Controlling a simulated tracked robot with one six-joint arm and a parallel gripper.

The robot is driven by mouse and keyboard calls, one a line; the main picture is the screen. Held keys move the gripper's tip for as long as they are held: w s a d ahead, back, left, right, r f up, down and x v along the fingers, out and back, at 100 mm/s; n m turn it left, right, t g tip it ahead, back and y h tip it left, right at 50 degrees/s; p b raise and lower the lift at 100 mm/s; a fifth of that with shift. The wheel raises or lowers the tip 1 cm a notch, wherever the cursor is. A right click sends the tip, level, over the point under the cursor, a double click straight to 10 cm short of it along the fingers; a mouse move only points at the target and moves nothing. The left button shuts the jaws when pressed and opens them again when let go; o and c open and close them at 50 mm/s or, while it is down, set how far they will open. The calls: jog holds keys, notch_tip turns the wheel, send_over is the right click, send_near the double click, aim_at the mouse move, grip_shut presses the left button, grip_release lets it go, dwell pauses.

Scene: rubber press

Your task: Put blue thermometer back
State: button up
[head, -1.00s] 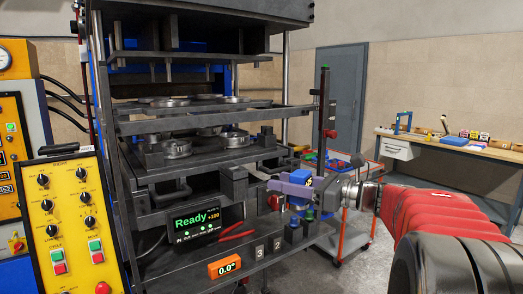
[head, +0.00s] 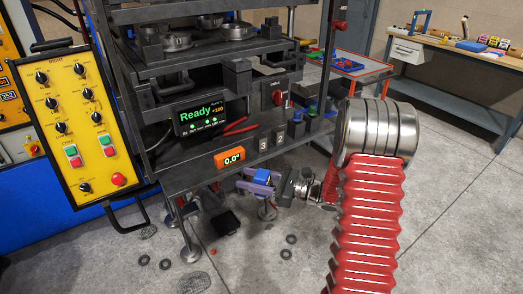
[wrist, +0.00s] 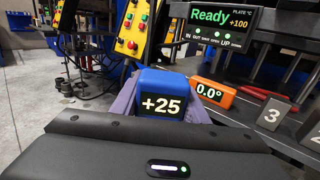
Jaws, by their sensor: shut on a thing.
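The blue thermometer (wrist: 162,95) reads +25 in the wrist view, held between the purple fingers of my gripper (head: 258,184). In the head view the blue thermometer (head: 263,177) shows in the gripper in front of and below the press's front shelf edge. It appears clear of the shelf. My gripper is shut on it. Its lower part is hidden behind my gripper's body in the wrist view.
An orange gauge (head: 229,157) reading 0.0° stands on the shelf, beside blocks marked 3 (head: 263,145) and 2 (head: 280,140). A Ready display (head: 202,116) and red-handled pliers (head: 236,126) are behind. Dark rings (head: 286,254) lie on the floor.

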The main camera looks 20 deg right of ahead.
jog(key=s+a+f, duration=0.1)
jog(key=a+f, duration=0.3)
jog(key=f, duration=0.2)
jog(key=s+a+f+n+g+y, duration=0.1)
jog(key=s+a+f, duration=0.1)
jog(key=f, duration=0.4)
jog(key=shift+s+a, duration=0.2)
jog(key=shift+a, duration=0.7)
jog(key=shift+a+f, duration=0.1)
jog(key=shift+a, duration=0.05)
